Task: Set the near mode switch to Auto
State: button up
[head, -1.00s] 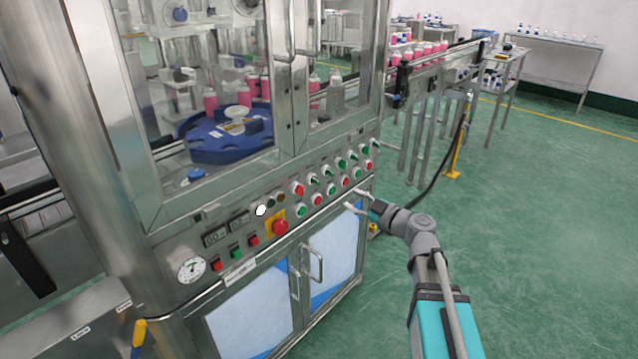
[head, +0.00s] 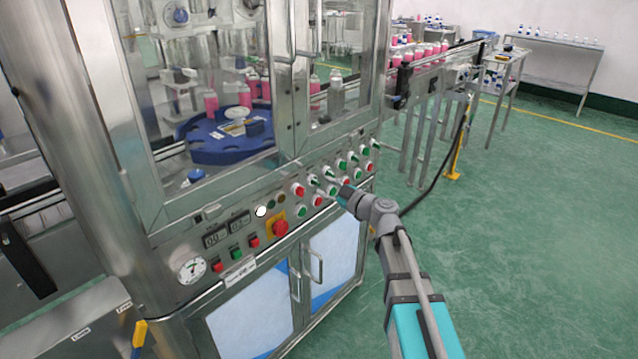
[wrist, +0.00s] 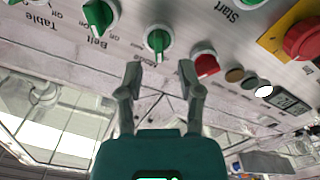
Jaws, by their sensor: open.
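The near mode switch is a green knob with a pale ring on the steel panel. In the wrist view it (wrist: 158,40) sits just beyond my fingertips, roughly centred between them, its pointer towards the gripper. In the head view the switch (head: 313,180) is small, right of a red button in the upper row. My gripper (wrist: 160,70) is open and empty, its two fingers apart and not visibly touching the knob. In the head view my gripper (head: 332,186) is in front of the panel.
A red button (wrist: 206,65) is close by the right finger. The Belt knob (wrist: 98,15) is on the other side. A red emergency stop (head: 280,228) is further left on the panel. Door handles (head: 314,262) stick out below. The floor to the right is open.

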aim_at(318, 183)
jog(key=shift+x, duration=1.9)
grip_shut()
jog(key=shift+d, duration=0.1)
